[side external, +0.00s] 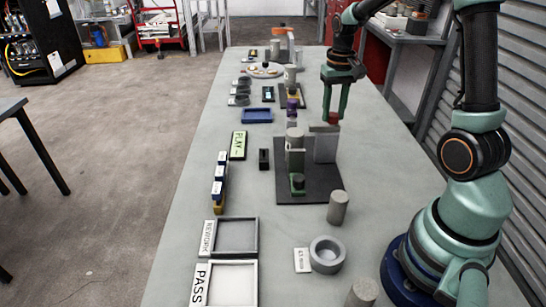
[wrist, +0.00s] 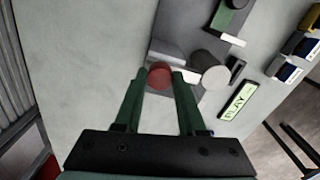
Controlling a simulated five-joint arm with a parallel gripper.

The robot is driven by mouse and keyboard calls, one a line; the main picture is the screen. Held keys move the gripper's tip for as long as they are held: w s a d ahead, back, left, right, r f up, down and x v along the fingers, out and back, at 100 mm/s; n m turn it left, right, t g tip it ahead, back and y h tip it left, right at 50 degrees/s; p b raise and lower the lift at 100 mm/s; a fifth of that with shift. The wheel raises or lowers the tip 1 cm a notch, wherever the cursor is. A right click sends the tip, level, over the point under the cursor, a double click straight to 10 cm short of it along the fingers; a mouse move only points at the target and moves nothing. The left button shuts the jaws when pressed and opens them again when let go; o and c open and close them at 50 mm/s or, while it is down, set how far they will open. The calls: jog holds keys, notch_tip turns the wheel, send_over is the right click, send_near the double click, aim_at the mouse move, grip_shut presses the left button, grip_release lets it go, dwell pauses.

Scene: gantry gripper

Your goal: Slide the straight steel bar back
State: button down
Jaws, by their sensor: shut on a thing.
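My gripper (side external: 334,116) points down above the right rear of a dark fixture plate (side external: 310,193). Its fingers are closed on a red knob (side external: 333,118), which also shows between the fingertips in the wrist view (wrist: 160,75). The straight steel bar (side external: 323,128) is a short grey piece lying level across the top of the fixture, just below the knob. A grey upright block (side external: 325,148) stands under the bar's right part. How the knob joins the bar is hidden by the fingers.
A green PLAY gauge (side external: 238,145) and a small black block (side external: 263,159) lie left of the plate. A loose grey cylinder (side external: 338,207), a grey ring (side external: 327,254), a REWORK tray (side external: 256,238) and a PASS tray (side external: 254,288) stand nearer the camera.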

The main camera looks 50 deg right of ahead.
jog(key=shift+s+d+r, duration=0.1)
jog(key=shift+s+d, duration=0.4)
jog(key=shift+d, duration=0.05)
jog(key=c, duration=0.5)
grip_release()
jog(key=shift+a, duration=0.1)
notch_tip(320, 180, up, 12)
dwell(0.4)
jog(key=s+a+n+t, duration=0.2)
jog(key=s+a+n, duration=0.1)
jog(key=a, duration=0.6)
jog(key=s+a+f+n+t, duration=0.1)
jog(key=s+a+n+t, duration=0.2)
jog(key=a, duration=0.6)
jog(key=shift+s+a+f+n+t, duration=0.2)
jog(key=shift+s+a+n+t, duration=0.1)
jog(key=shift+s+n, duration=0.1)
